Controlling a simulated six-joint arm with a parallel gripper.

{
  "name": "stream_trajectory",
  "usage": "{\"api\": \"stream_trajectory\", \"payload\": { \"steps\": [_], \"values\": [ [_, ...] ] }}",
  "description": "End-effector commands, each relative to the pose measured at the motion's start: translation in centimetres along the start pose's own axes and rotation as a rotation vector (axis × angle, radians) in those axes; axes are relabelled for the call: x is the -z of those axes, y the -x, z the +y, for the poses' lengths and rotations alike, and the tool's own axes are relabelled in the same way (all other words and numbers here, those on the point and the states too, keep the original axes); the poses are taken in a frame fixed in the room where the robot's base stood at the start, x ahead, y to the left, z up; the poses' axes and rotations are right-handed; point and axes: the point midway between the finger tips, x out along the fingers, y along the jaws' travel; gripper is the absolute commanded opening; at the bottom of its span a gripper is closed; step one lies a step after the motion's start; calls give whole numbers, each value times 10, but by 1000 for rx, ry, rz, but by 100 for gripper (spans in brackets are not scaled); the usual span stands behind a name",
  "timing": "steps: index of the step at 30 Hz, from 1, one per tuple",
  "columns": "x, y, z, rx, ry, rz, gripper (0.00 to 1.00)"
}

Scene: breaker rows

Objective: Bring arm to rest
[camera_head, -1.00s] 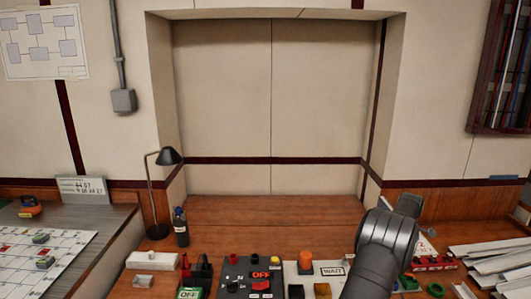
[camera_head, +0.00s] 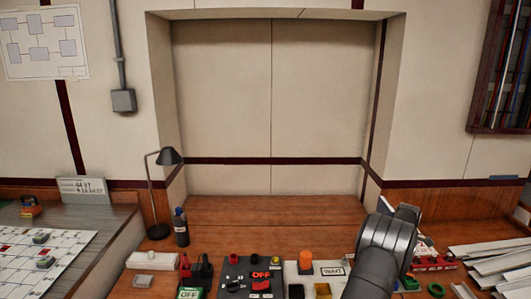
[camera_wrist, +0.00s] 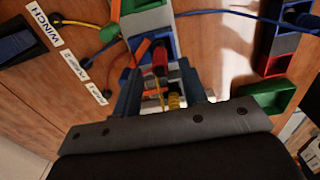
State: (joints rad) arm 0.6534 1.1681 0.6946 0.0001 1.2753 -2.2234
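My arm (camera_head: 385,245) rises from the bottom right of the head view and bends over the bench. Its wrist end shows near the white printed card, and the fingers are hidden there. In the wrist view my gripper (camera_wrist: 158,75) has two blue-grey fingers standing apart, with a gap between them. A red piece (camera_wrist: 160,58) and a yellow piece (camera_wrist: 174,101) show in that gap. They look like things lying beyond the fingers, and I see no clear grip on either.
A black panel (camera_head: 236,272) with an OFF tag stands front centre. An orange knob (camera_head: 306,257) and a WAIT card (camera_head: 332,271) are right of it. Pale strips (camera_head: 490,252) lie at far right. A lamp (camera_head: 168,156) and a bottle (camera_head: 181,228) stand left. The bench's back middle is clear.

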Motion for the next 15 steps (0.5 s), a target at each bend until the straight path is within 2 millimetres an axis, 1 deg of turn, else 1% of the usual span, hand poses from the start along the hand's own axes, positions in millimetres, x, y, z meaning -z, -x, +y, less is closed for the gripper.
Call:
{"api": "stream_trajectory", "payload": {
  "steps": [1,3,15],
  "values": [
    [-1,9,-1,0,-1,0,39],
    [-7,14,-16,2,-3,1,39],
    [-33,56,-79,2,-3,2,39]
  ]
}}
